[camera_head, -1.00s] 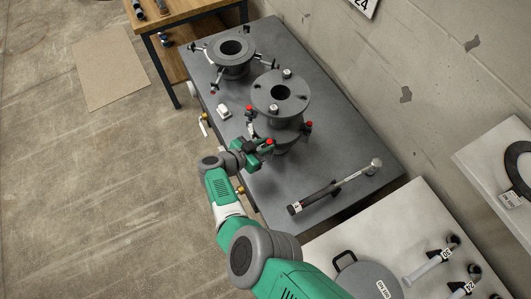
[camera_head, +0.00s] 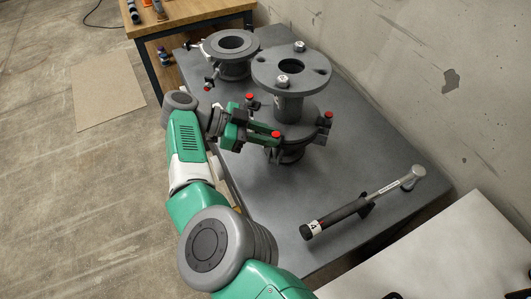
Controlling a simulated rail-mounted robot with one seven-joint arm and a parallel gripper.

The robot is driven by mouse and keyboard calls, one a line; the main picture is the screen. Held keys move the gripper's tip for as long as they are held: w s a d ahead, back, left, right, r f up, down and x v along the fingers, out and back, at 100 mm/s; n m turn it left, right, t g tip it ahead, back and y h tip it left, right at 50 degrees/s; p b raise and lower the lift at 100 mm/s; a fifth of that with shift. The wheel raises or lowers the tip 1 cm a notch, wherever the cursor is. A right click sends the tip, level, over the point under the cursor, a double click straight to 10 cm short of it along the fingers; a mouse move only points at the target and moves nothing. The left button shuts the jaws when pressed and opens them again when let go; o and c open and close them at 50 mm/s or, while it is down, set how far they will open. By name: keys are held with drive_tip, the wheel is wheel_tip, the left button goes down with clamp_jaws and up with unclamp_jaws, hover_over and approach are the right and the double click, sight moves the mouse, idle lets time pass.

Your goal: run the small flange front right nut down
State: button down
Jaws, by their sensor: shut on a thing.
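The pipe assembly (camera_head: 290,108) stands upright on the grey table. It has a round upper flange (camera_head: 300,76) with two pale nuts on top and a lower flange (camera_head: 308,122) with red-capped bolts around its rim. My gripper (camera_head: 266,138) reaches in from the left at the lower flange's front edge. It is shut at the red-capped bolt (camera_head: 276,134) there; the nut between its jaws is mostly hidden by the green fingers. Other red caps show at the flange's left (camera_head: 249,96) and right (camera_head: 328,114). I cannot tell the nut's height on its thread.
A second flanged pipe stub (camera_head: 232,52) stands behind on the same table (camera_head: 385,140). A wrench marked 4 (camera_head: 360,203) lies front right. A wooden bench (camera_head: 190,15) is at the back left and a wall at the right. The table's right middle is clear.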

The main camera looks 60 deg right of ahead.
drive_tip(key=b, duration=0.3)
drive_tip(key=shift+d+f+m+y, duration=0.15)
drive_tip(key=shift+m+y, duration=0.25)
drive_tip(key=shift+r+g+b, duration=0.2)
drive_tip(key=shift+g+b, duration=0.1)
drive_tip(key=c, duration=1.2)
unclamp_jaws()
drive_tip(key=shift+s, duration=0.1)
drive_tip(key=shift+c, duration=0.2)
wheel_tip(320, 180, up, 4)
drive_tip(key=r+p, duration=0.1)
drive_tip(key=p, duration=0.3)
drive_tip(key=s+a+p, duration=0.8)
drive_tip(key=s+a, duration=0.3)
drive_tip(key=shift+a, duration=0.35)
